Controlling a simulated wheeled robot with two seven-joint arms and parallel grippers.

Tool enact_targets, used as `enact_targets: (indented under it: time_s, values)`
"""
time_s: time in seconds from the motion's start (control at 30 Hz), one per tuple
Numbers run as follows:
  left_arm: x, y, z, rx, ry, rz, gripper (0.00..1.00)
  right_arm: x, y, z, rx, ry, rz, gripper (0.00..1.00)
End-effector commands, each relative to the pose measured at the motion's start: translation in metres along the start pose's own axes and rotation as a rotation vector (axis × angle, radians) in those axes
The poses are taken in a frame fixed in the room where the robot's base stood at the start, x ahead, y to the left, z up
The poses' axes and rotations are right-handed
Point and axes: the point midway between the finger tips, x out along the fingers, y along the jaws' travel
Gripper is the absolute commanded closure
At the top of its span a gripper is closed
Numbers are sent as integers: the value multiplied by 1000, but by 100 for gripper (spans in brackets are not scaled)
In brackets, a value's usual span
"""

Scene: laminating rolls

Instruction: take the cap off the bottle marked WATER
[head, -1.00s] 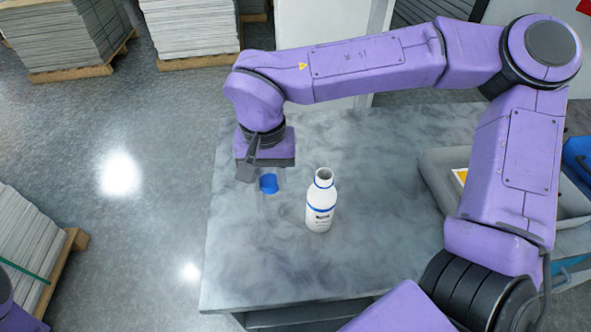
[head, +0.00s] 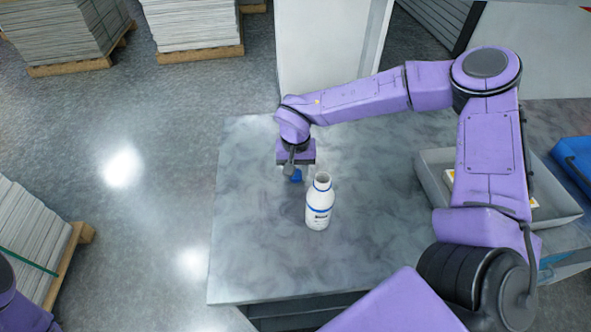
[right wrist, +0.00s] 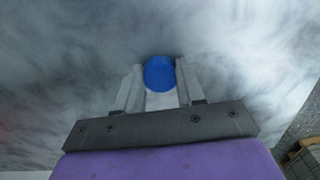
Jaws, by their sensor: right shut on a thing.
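The white bottle (head: 319,212) with blue bands stands upright on the grey table, its neck bare and its mouth open. The lettering on its label is too small to read. My right gripper (head: 296,179) is just behind and to the left of the bottle's mouth in the head view. It is shut on the blue cap (head: 297,174), which is apart from the bottle. In the right wrist view the round blue cap (right wrist: 160,73) sits between the two fingers. The bottle does not show there. My left gripper is out of view.
The grey table (head: 250,250) is clear to the left and in front of the bottle. A grey tray (head: 432,180) with something in it stands at the right, near a blue bin (head: 575,160). Paper stacks on pallets (head: 190,55) stand on the floor behind.

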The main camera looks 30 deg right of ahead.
Motion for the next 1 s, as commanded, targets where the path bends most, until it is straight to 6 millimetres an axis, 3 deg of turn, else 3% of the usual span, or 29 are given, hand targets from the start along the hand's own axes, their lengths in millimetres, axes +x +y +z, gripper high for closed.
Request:
enact_targets:
  time_s: [0.37,0.4,0.47,0.77,0.87,1.0]
  values:
    - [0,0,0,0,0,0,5,6,0,0,1,0,0,98]
    - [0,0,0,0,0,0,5,5,0,0,1,1,-1,52]
    - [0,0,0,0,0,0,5,5,0,0,1,1,-1,36]
    - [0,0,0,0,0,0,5,4,0,0,1,2,-1,36]
    - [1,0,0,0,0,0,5,-7,-1,-1,1,5,-3,36]
    - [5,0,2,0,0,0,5,-39,-1,-1,2,7,-6,36]
